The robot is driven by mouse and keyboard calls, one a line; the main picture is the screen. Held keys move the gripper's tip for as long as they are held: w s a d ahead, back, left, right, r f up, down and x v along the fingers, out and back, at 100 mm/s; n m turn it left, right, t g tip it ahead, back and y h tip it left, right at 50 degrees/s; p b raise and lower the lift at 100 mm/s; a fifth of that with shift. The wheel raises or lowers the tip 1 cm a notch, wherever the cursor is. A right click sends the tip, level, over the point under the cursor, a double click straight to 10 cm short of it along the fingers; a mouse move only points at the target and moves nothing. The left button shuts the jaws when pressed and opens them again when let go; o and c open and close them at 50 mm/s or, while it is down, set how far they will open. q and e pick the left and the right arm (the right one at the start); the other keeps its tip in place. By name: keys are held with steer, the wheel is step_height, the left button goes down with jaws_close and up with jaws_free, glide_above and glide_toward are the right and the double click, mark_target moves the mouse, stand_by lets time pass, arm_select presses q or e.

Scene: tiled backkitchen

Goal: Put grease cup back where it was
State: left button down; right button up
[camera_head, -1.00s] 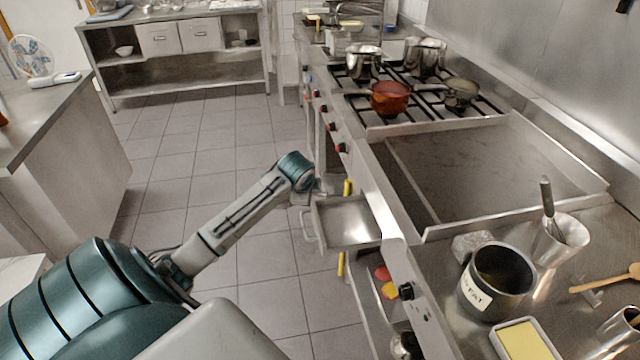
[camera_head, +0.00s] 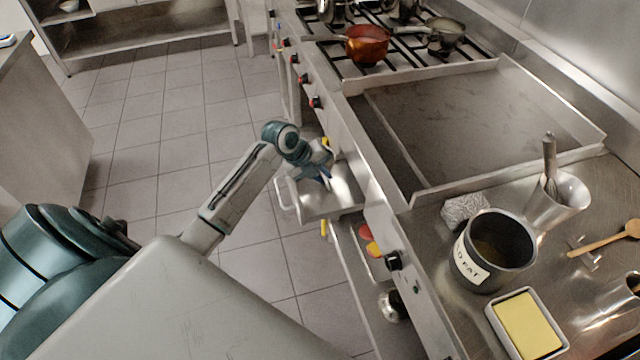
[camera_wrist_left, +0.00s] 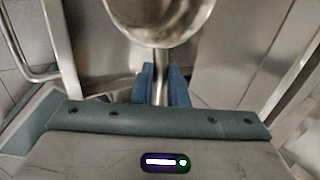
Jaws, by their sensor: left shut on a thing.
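The grease cup (camera_wrist_left: 158,38) is a round metal cup at the top of the left wrist view, cut off by the frame edge. Its thin handle (camera_wrist_left: 160,72) runs down between the blue fingers of my left gripper (camera_wrist_left: 161,90), which is shut on it. In the head view my left gripper (camera_head: 324,174) is over the pulled-out metal drawer (camera_head: 312,209) under the griddle. The cup is hard to make out there against the shiny drawer. Whether the cup touches the drawer floor I cannot tell. My right gripper is not in view.
A fat pot (camera_head: 494,252) and a butter dish (camera_head: 526,325) stand on the counter. A shelf below holds small items (camera_head: 374,249). The tiled floor at left is free.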

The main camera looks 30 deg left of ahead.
arm_select(q)
steer(key=shift+f, duration=0.9)
step_height(320, 180, down, 4)
steer(key=shift+r+p, duration=0.1)
steer(key=shift+p, duration=0.5)
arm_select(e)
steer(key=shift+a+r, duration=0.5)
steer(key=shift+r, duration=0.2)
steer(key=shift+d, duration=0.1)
arm_select(q)
steer(key=shift+f, duration=0.25)
steer(key=c, duration=1.4)
jaws_free()
steer(key=shift+c, duration=0.2)
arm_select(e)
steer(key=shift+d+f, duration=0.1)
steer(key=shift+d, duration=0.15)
arm_select(q)
steer(key=shift+r, duration=0.1)
